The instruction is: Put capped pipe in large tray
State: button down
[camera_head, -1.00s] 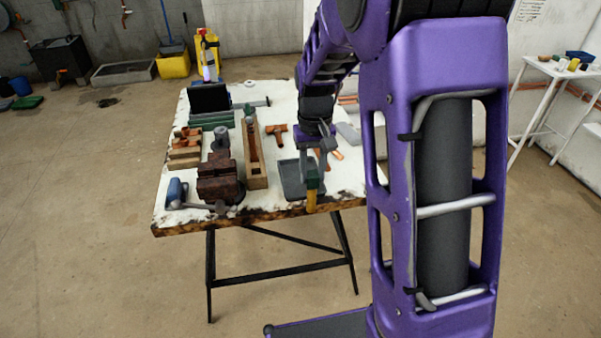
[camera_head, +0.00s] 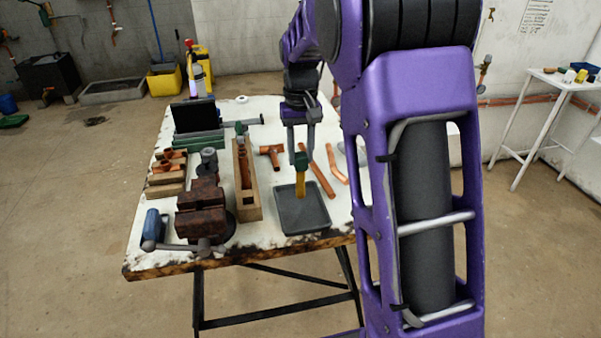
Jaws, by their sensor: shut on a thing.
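My gripper (camera_head: 301,150) points down over the right part of the workbench. It is shut on a yellow rod with a dark green top (camera_head: 300,186), which looks like the capped pipe. The pipe hangs upright, gripped at its green end. Its lower end shows against the back part of a dark grey rectangular tray (camera_head: 304,222), which looks like the large tray. I cannot tell whether the pipe touches the tray floor. The tray has low walls and otherwise looks empty.
A long wooden box (camera_head: 248,203) stands just left of the tray. A copper tee (camera_head: 271,153) and copper pipes (camera_head: 318,173) lie behind the tray. The bench's front edge (camera_head: 270,247) is close.

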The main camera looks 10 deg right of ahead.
aim_at(301, 169)
jog(key=shift+f+b, duration=0.35)
jog(key=shift+f, duration=1.9)
jog(key=shift+f, duration=0.2)
jog(key=c, duration=0.5)
grip_release()
notch_tip(301, 169, up, 12)
jog(key=shift+r+p, duration=0.2)
jog(key=shift+p, duration=0.95)
